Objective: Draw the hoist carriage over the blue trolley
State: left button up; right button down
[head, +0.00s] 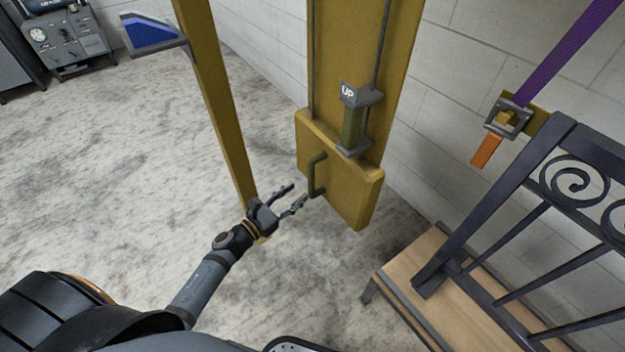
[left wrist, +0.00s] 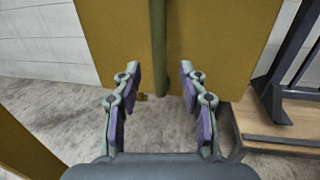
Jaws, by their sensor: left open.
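A yellow box-like block (head: 340,190) with an olive-green handle (head: 316,175) sits at the lower part of a wide yellow upright. I cannot tell whether this block is the hoist carriage. My left gripper (head: 298,194) is open and empty, just left of the handle. In the left wrist view, the handle (left wrist: 158,40) runs upright ahead, lined up between the spread fingers (left wrist: 160,78), with the yellow face behind it. I cannot tell whether the fingers touch it. No blue trolley can be made out for sure; a blue wedge-shaped part (head: 150,33) shows at the upper left. My right gripper is out of view.
A grey bracket marked UP (head: 360,95) is above the block. A slim yellow post (head: 218,100) stands left of it. A dark scrolled metal gate (head: 500,225) on a wooden platform (head: 425,270) and a purple strap (head: 570,50) with a buckle are right. The left floor is open.

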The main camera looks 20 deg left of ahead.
aim_at(311, 181)
pick_arm(q)
jog(key=x, duration=0.7)
jog(key=shift+w+d, duration=0.1)
jog(key=shift+w, duration=0.2)
jog(key=shift+c, duration=0.5)
grip_shut()
